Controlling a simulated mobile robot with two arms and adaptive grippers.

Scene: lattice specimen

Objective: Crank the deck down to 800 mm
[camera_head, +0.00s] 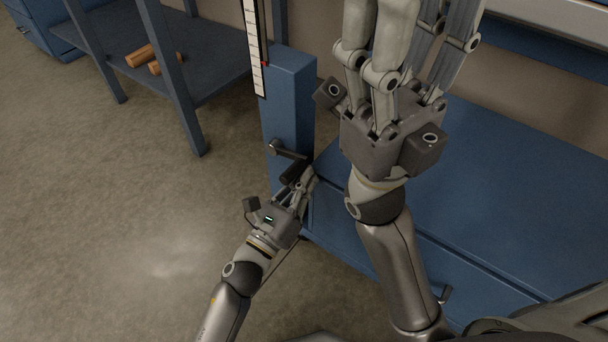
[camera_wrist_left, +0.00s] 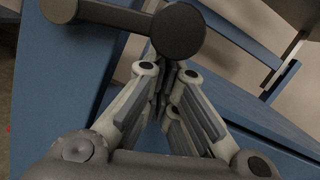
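A crank (camera_head: 288,150) with a dark handle (camera_head: 294,172) sits on the front of the blue column (camera_head: 290,100). A white scale (camera_head: 256,45) with a small red mark stands at the column's top; its numbers are unreadable. My left gripper (camera_head: 308,178) is right beside the handle, its fingers drawn together. In the left wrist view the handle's round end (camera_wrist_left: 178,32) covers the fingertips; the handle does not show between the fingers, and contact cannot be told. My right gripper (camera_head: 418,15) is raised, fingers apart, tips cut off. A pale deck edge (camera_head: 560,18) shows top right.
A wide blue panel (camera_head: 500,190) lies right of the column, below my right arm. A blue shelf (camera_head: 215,80) with orange-brown cylinders (camera_head: 140,56) stands at the upper left. The floor at left is clear.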

